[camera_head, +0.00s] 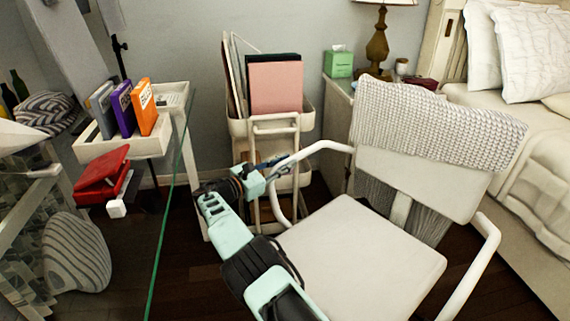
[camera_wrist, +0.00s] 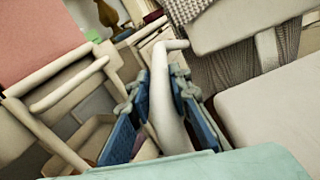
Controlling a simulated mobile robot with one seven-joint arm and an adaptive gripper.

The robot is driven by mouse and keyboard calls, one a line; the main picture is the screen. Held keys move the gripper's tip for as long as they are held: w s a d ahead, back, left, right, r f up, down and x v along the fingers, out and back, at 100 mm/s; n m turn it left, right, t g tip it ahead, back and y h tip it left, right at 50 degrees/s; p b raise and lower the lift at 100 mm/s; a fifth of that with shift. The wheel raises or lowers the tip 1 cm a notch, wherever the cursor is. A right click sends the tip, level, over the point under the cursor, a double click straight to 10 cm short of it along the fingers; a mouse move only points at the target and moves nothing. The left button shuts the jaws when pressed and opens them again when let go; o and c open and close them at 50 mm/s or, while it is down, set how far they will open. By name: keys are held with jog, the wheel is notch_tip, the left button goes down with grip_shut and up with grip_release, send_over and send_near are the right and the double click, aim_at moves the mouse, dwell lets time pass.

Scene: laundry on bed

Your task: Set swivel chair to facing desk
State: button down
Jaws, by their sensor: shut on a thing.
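The white swivel chair (camera_head: 355,250) stands in the middle right of the head view, with its back (camera_head: 425,180) toward the bed side and a grey knitted blanket (camera_head: 440,125) draped over the top. My gripper (camera_head: 283,168) is at the chair's left armrest (camera_head: 325,147). In the wrist view, my gripper (camera_wrist: 160,100) has its blue fingers on both sides of the white armrest tube (camera_wrist: 165,75), shut on it. The glass desk (camera_head: 165,215) is at the left, its green edge running down the picture. The chair seat faces the lower left. The chair's base is hidden.
A white rolling cart (camera_head: 270,125) with folders stands just behind my gripper. A white organizer (camera_head: 150,145) with books and a red stapler-like object (camera_head: 102,177) are on the desk. The bed (camera_head: 530,170) is at the right, and a nightstand (camera_head: 338,100) is behind the chair.

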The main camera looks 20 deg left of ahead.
aim_at(264, 173)
jog(key=c, duration=1.8)
grip_release()
jog(key=shift+o, duration=0.2)
jog(key=v, duration=1.2)
jog(key=c, duration=1)
